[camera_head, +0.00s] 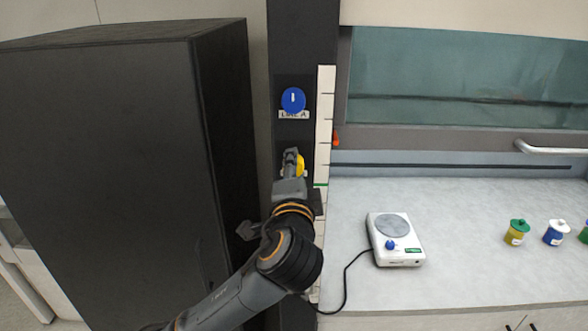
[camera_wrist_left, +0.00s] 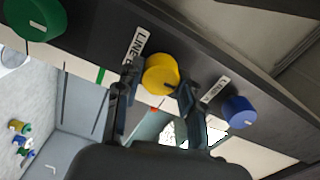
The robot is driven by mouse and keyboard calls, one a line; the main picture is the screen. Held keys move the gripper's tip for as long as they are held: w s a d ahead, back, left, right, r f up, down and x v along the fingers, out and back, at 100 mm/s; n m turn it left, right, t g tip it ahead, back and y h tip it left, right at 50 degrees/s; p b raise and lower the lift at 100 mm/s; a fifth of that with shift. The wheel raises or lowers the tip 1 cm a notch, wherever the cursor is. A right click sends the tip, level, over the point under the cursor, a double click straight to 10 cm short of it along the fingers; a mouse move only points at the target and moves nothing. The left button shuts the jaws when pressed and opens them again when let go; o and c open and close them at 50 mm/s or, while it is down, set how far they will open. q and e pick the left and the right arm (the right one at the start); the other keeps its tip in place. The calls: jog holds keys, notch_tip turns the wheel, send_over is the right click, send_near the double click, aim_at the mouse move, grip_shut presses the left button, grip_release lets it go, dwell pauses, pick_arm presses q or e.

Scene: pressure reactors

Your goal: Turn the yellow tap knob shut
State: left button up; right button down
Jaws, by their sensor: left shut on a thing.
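The yellow tap knob (camera_wrist_left: 160,74) is on the dark column, between a green knob (camera_wrist_left: 38,16) and a blue knob (camera_wrist_left: 239,112). In the head view only a sliver of the yellow knob (camera_head: 300,164) shows beside my left gripper (camera_head: 290,160). In the left wrist view my left gripper (camera_wrist_left: 158,98) has a finger on each side of the yellow knob and is shut on it. The knob's pointer mark is hard to read. My right gripper is not in view.
The blue knob (camera_head: 293,100) sits above, over a "LINE A" label. A tall black cabinet (camera_head: 110,150) stands close on the left. On the right, the bench (camera_head: 450,220) holds a hot plate (camera_head: 395,239) with a cable and several small lidded jars (camera_head: 516,234).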

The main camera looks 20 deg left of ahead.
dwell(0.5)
pick_arm(q)
jog(key=o, duration=1.2)
jog(key=shift+s, duration=0.1)
jog(key=v, duration=1.2)
jog(key=shift+f, duration=0.1)
